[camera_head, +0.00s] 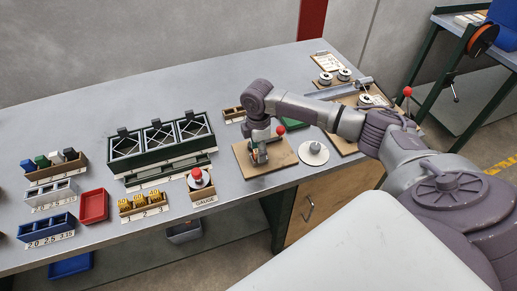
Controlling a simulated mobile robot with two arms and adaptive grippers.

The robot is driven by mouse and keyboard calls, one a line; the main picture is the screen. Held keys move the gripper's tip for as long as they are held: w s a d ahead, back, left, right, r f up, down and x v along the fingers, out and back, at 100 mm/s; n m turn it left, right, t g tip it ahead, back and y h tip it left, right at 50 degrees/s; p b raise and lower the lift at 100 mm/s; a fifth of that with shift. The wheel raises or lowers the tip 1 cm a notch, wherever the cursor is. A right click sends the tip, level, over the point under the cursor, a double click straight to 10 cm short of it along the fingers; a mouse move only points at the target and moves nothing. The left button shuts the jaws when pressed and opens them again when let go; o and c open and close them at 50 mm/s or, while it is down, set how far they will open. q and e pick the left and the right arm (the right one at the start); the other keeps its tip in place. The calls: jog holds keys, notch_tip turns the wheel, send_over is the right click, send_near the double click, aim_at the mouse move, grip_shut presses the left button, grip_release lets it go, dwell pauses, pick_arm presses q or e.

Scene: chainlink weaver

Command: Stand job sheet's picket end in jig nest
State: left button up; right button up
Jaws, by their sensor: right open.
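My right gripper (259,153) points straight down over a brown wooden board (267,181) near the table's front edge. It is open. Small green and bluish bits show at its fingertips; I cannot tell whether they are a picket end or part of the jig. The jig nest is not clearly visible, as the gripper covers the board's middle. My left gripper is out of view.
Close by are a red-knobbed lever (280,130), a round white disc (313,152) and a gauge stand (201,186). A dark green frame rack (162,146), yellow numbered blocks (143,202) and a red tray (94,206) stand leftward. The table's back left is clear.

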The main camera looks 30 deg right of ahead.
jog(key=shift+r, duration=0.15)
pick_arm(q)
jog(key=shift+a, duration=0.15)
pick_arm(e)
notch_tip(320, 180, up, 12)
jog(key=shift+f, duration=0.2)
dwell(0.5)
